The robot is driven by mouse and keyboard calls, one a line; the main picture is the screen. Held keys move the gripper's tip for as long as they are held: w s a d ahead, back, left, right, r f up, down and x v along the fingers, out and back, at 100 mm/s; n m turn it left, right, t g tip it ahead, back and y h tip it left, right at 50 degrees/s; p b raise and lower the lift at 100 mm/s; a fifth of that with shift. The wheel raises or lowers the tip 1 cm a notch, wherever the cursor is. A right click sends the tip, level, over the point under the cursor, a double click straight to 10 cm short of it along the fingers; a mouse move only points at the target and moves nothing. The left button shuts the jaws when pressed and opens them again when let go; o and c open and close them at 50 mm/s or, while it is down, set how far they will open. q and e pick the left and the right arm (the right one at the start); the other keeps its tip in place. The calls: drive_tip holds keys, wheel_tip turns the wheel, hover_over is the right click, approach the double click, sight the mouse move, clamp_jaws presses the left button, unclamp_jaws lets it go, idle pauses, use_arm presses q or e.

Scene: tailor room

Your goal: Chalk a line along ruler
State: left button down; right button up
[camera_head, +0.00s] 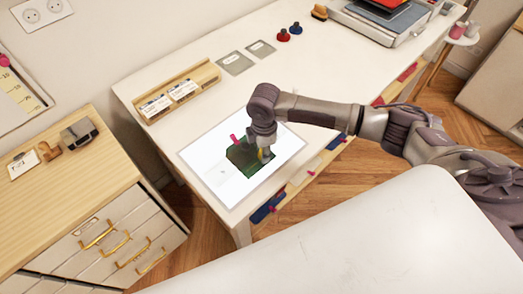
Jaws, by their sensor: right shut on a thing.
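My right gripper (265,155) reaches down from the right over a bright white panel (207,157) on the long table. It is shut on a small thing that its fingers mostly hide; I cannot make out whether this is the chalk. A bit of yellow shows by the fingertips. A dark green piece (247,176) lies on the panel, below and beside the gripper. A small pink-red thing (234,138) stands at the green piece's far left edge. I cannot pick out a ruler or a chalk line. My left gripper is not in view.
A wooden tray with cards (206,77) and grey plates (235,63) lie behind the panel. A wooden drawer cabinet (90,160) is at left. A white surface (370,230) fills the front. The table's middle is mostly clear.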

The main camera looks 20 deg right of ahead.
drive_tip(key=shift+w+d, duration=0.15)
drive_tip(key=shift+d, duration=0.25)
drive_tip(key=shift+d, duration=0.1)
drive_tip(key=shift+w+d, duration=0.25)
drive_tip(key=shift+d, duration=0.25)
drive_tip(key=shift+p, duration=0.3)
wheel_tip(320, 180, up, 6)
drive_tip(key=p, duration=0.6)
drive_tip(key=shift+r+p, duration=0.45)
drive_tip(key=shift+r, duration=0.05)
drive_tip(key=shift+d, duration=0.1)
